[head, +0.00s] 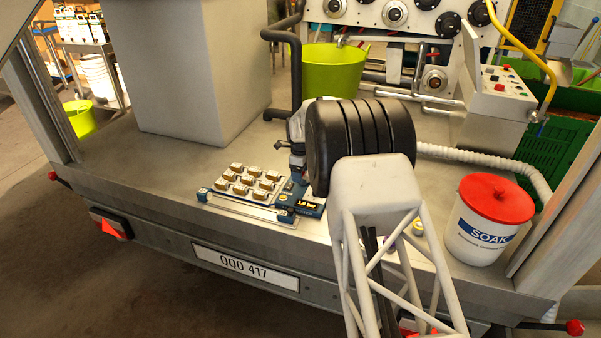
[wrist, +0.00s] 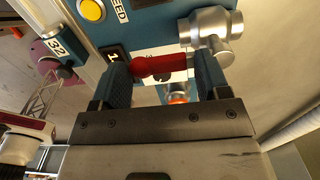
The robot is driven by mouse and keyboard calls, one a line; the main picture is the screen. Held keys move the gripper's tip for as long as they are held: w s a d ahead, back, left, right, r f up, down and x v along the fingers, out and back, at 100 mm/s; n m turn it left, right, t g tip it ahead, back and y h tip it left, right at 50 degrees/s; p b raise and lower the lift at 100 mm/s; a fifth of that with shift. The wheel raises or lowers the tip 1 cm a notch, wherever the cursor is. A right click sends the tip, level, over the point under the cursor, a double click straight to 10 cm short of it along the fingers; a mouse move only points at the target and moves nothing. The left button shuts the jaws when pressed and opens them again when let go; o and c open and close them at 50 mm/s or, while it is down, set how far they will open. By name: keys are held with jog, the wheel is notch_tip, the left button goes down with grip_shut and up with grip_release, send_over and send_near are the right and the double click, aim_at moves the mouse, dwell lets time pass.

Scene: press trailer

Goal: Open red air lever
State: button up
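The red air lever (wrist: 158,68) shows in the wrist view, lying across the picture beside a silver valve body (wrist: 210,35) on a blue panel (wrist: 150,25). My gripper (wrist: 164,85) is open, with one blue-padded finger at each side of the lever's span. The lever shows between and just beyond the fingertips; I cannot tell if either finger touches it. In the head view the lever is hidden behind my arm.
A yellow button (wrist: 92,10) sits on the panel near the left finger. The head view shows a tray of small blocks (head: 250,180) on the trailer bed, a white SOAK bucket with a red lid (head: 485,225) at right, and a green tub (head: 333,70) behind.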

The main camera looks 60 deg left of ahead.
jog(key=shift+r, duration=3.85)
